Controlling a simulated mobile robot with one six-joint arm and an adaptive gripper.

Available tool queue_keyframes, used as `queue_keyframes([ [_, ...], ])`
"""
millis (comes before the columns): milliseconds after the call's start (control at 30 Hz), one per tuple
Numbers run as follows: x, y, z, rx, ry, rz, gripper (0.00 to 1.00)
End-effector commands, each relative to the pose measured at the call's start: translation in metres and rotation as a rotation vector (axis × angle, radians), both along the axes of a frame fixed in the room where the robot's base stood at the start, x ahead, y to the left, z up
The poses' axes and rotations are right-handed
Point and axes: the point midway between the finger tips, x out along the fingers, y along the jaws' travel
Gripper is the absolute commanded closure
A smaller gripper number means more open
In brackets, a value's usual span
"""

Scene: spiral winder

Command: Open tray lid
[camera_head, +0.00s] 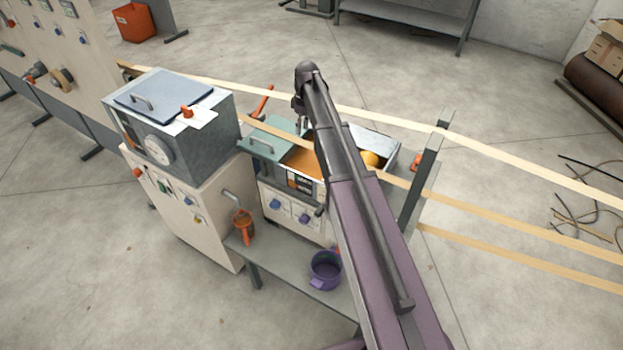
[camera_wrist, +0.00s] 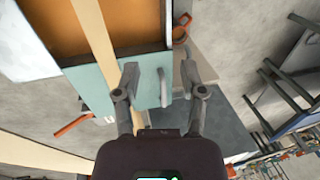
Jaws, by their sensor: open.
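The teal tray lid (camera_head: 272,133) lies at the left end of the tray box, next to its orange interior (camera_head: 302,160). In the wrist view the lid (camera_wrist: 95,85) carries a pale bar handle (camera_wrist: 163,87). My gripper (camera_wrist: 160,68) is open, with one finger on each side of the handle as seen from the wrist. I cannot tell how far above the handle the fingers are. In the head view my arm hides part of the tray box, and my gripper is mostly hidden behind it.
Pale strips (camera_head: 385,117) run across the tray box; one shows in the wrist view (camera_wrist: 95,30). A cabinet with a grey-blue lid (camera_head: 165,95) stands at left.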

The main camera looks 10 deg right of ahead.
Motion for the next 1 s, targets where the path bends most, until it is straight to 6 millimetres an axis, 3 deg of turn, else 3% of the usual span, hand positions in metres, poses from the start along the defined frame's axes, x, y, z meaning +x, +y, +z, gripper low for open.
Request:
queue_keyframes([
  [33,0.001,-0.001,0.009,0.000,0.000,0.000,0.47],
  [400,0.004,-0.004,0.029,0.000,0.000,0.000,0.47],
  [1000,-0.060,0.004,-0.012,-0.050,-0.008,-0.163,0.47],
])
